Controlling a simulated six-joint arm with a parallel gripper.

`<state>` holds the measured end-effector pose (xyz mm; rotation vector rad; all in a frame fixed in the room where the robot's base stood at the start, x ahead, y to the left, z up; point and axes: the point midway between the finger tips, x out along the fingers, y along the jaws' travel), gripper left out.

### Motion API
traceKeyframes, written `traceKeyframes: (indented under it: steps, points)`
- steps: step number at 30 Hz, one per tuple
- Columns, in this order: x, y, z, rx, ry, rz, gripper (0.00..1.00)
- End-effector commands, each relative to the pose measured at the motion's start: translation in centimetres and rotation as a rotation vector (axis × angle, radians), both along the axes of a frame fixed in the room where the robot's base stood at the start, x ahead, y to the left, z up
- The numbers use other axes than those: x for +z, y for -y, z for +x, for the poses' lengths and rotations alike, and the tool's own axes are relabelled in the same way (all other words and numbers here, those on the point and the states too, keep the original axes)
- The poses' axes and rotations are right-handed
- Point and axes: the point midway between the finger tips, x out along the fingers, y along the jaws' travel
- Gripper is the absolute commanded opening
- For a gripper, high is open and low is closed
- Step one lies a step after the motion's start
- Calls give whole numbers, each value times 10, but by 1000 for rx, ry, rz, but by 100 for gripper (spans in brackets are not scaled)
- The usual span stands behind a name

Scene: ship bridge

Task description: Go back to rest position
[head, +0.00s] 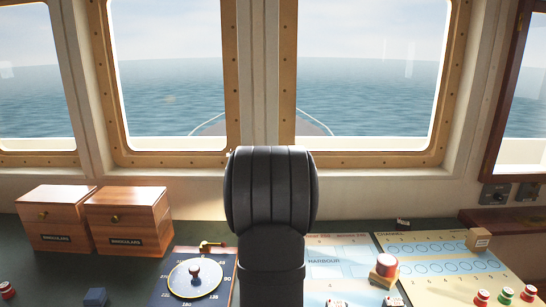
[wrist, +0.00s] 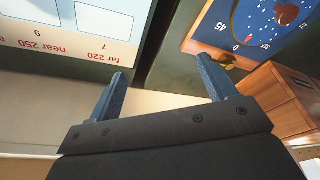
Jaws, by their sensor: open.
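My arm stands upright in the middle of the head view, and its dark links hide my gripper there. In the wrist view my gripper (wrist: 166,92) shows two blue fingers spread wide apart. Nothing is between the fingers. Beyond them are the dark green console top (wrist: 182,68) and a pale strip behind it.
Two wooden boxes labelled binoculars (head: 55,219) (head: 130,221) stand at the left. A blue dial panel (head: 220,285) lies left of my arm. Right of it lie a harbour chart (head: 345,258) and a yellowish panel (head: 425,248), with a red-topped piece (head: 386,266) and a wooden block (head: 478,240).

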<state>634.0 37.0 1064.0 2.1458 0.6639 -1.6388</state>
Motion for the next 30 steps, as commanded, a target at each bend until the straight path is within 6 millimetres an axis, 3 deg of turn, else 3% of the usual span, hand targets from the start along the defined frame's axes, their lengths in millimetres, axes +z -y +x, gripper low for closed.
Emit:
traceKeyframes:
  steps: [9,15,22,30]
  points:
    - [-4,-65,-3,137,-1,1,77]
    - [-6,-98,-7,209,-1,1,77]
    - [-7,-117,-10,249,0,1,77]
    - [-7,-119,-10,254,1,1,77]
